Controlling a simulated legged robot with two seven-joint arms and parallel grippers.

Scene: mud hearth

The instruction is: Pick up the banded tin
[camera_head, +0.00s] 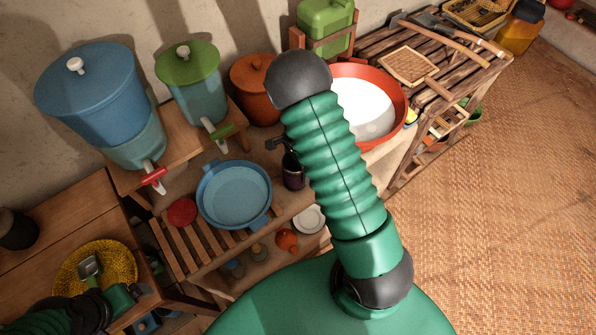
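A small dark tin (293,172) with a purplish side stands upright beside the blue basin, close to the bent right arm; I take it for the banded tin, though its bands are not clear. My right gripper (280,145) shows as a small dark shape at the tin's top, mostly hidden behind my green ribbed arm. I cannot tell whether it touches the tin or is open or shut. My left arm lies dim at the lower left, and what looks like its grey gripper (90,268) is over the yellow woven tray; its opening is unclear.
A blue basin (236,193) sits on the slatted bench, left of the tin. Two dispensers, blue (92,88) and green-lidded (190,80), stand behind it. A red-rimmed basin (392,84) is behind my arm. The woven floor mat (500,200) at right is clear.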

